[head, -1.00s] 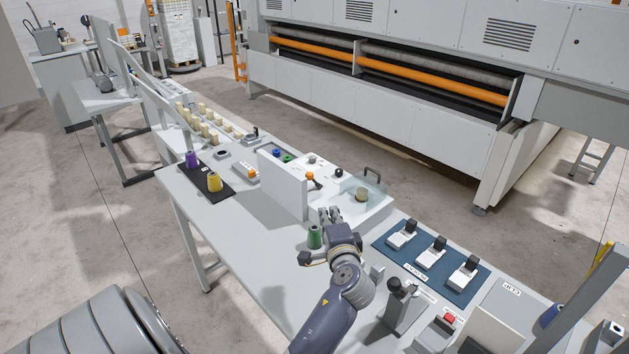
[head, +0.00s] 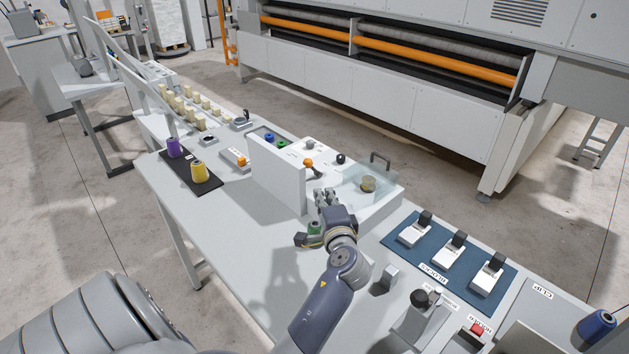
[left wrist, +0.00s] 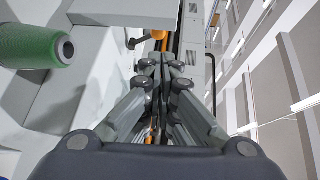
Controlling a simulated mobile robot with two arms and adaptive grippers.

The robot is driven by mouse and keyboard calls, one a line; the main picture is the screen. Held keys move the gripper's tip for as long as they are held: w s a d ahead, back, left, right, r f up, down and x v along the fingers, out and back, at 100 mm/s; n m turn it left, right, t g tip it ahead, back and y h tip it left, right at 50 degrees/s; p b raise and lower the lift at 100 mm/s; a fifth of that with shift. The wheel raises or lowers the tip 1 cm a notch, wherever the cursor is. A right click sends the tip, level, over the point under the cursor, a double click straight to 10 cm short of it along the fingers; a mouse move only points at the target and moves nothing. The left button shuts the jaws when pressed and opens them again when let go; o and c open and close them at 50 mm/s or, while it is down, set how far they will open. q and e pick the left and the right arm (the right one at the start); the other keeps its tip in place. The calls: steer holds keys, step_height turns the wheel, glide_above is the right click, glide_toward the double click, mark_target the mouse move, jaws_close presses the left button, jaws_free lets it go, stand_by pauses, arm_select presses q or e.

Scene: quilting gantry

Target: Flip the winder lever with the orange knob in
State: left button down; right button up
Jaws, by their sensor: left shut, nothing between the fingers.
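The winder lever's orange knob (head: 309,162) stands on the white winder unit (head: 293,152), with a short dark arm beside it. My left gripper (head: 325,195) is shut and empty, close to the near side of the winder and a little short of the knob. The closed fingers (left wrist: 163,68) point towards the knob with a visible gap. My right gripper is not in view.
An upright white panel (head: 277,177) stands left of the knob. A green cone (left wrist: 35,46) is close beside my left gripper. A clear cover (head: 365,185) lies to the right. Purple (head: 174,147) and yellow (head: 198,170) cones stand left. The front left tabletop is clear.

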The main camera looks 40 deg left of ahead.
arm_select(q)
step_height(320, 180, down, 2)
steer(key=shift+w+a+f+b, duration=0.15)
steer(key=shift+f+b, duration=0.1)
steer(key=shift+b, duration=0.45)
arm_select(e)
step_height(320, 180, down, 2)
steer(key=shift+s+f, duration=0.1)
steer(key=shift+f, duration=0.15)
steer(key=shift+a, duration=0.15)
arm_select(q)
steer(key=p, duration=0.4)
glide_toward(316, 173)
steer(key=a+r, duration=0.1)
steer(key=a, duration=0.1)
steer(key=w+a+r, duration=0.1)
steer(key=a+r, duration=0.1)
steer(key=shift+w+r, duration=0.2)
steer(key=shift+r, duration=0.05)
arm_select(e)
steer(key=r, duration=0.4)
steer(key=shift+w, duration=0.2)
arm_select(q)
steer(key=shift+w, duration=0.1)
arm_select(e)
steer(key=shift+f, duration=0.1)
